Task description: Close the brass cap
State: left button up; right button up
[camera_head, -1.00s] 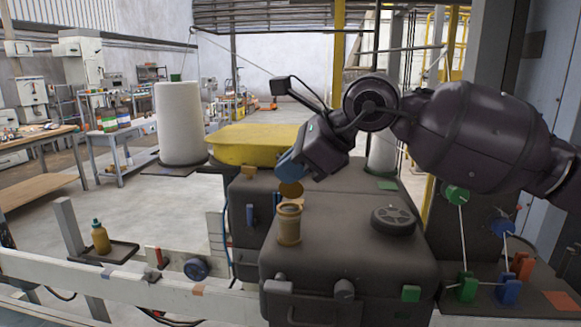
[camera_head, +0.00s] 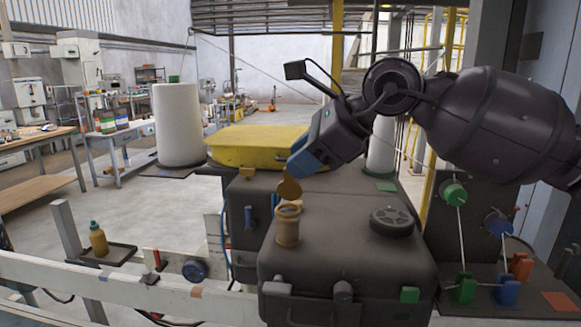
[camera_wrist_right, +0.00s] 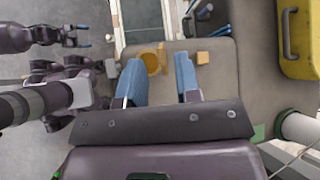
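The brass cap (camera_head: 289,190) stands raised at the back of a brass neck (camera_head: 287,228) on top of a dark machine housing. The neck's round mouth is uncovered. My right gripper (camera_head: 299,168) is just above and behind the cap, its blue fingers pointing down-left. In the right wrist view its two blue fingers (camera_wrist_right: 159,80) are apart with nothing between them. The neck (camera_wrist_right: 152,62) shows there just beyond the left finger, and the cap (camera_wrist_right: 162,54) appears edge-on beside it. Contact is unclear. My left gripper (camera_wrist_right: 83,36) shows only in the wrist view, with its fingertips apart.
A black handwheel (camera_head: 391,221) sits right of the neck on the housing. A yellow lid-like case (camera_head: 255,147) lies behind. A white rail (camera_head: 120,280) runs across the front left. Green and blue levers (camera_head: 466,287) stand at the right.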

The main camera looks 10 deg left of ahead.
pick_arm(q)
jog(key=shift+s+f, duration=0.1)
jog(key=shift+f, duration=0.05)
pick_arm(e)
jog(key=v, duration=0.7)
jog(key=shift+d, duration=0.2)
pick_arm(q)
jog(key=shift+s, duration=0.15)
pick_arm(e)
jog(key=shift+r, duration=0.1)
